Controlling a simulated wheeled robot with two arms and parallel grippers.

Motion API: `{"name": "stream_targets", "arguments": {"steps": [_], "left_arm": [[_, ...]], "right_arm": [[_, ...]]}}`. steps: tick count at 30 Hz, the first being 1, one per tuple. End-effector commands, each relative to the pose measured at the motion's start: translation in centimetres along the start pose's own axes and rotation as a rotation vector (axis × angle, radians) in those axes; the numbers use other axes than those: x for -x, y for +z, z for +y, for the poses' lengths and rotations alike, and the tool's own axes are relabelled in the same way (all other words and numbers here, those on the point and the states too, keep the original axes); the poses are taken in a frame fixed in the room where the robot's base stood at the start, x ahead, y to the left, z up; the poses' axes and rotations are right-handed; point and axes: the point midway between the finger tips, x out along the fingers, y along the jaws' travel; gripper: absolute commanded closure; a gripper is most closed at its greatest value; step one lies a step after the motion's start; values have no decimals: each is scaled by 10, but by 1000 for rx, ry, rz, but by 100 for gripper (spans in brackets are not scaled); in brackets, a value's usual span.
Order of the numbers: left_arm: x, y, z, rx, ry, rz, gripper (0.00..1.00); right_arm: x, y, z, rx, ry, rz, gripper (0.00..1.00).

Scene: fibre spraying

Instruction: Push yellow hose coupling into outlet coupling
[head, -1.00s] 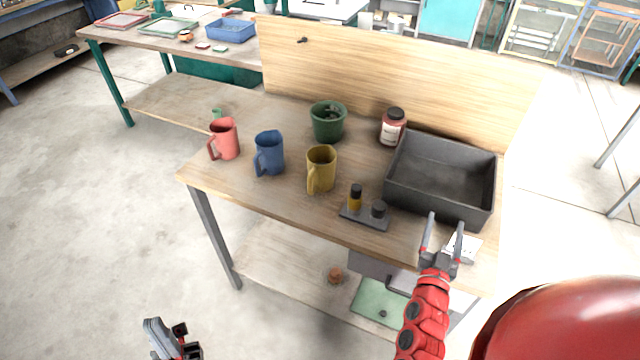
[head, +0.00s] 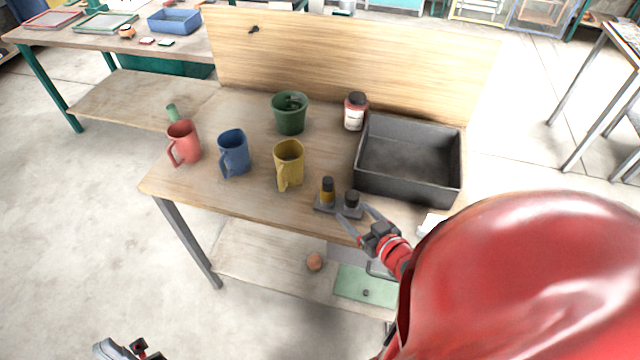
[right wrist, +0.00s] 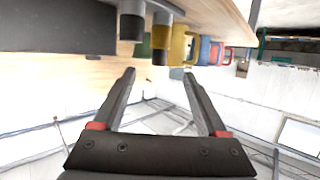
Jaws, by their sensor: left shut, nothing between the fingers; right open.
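The yellow hose coupling (head: 327,195), yellow with a black top, stands upright on a small grey base (head: 322,207) near the table's front edge. Just right of it, the dark outlet coupling (head: 351,200) also stands on a grey base; the two are apart. My right gripper (head: 352,212) is open and empty, its fingertips at the front right of the outlet coupling; I cannot tell whether they touch. My left gripper (head: 106,348) is shut and empty, low at the left, away from the table.
Red (head: 183,142), blue (head: 233,153) and yellow (head: 289,163) mugs stand left of the couplings. Behind are a green pot (head: 290,115) and a jar (head: 355,112). A grey bin (head: 410,190) fills the right. A wooden back panel (head: 350,60) closes the rear.

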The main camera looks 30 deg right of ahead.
Motion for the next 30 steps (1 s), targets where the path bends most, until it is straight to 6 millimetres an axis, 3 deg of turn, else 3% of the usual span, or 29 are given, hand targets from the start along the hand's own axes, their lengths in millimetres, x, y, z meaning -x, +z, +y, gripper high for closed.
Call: {"name": "stream_targets", "arguments": {"steps": [5,14,16,21,30], "left_arm": [[18,3,1,0,0,0,100],[69,12,3,0,0,0,100],[53,9,3,0,0,-1,100],[42,7,2,0,0,0,100],[30,5,2,0,0,0,100]], "right_arm": [[-19,5,-3,8,-12,-1,25],[-76,7,-4,7,-11,7,25],[-88,-3,-4,0,-13,-3,25],[-112,-4,-2,1,-8,-2,25],[-129,-6,-2,-1,-8,-3,25]]}}
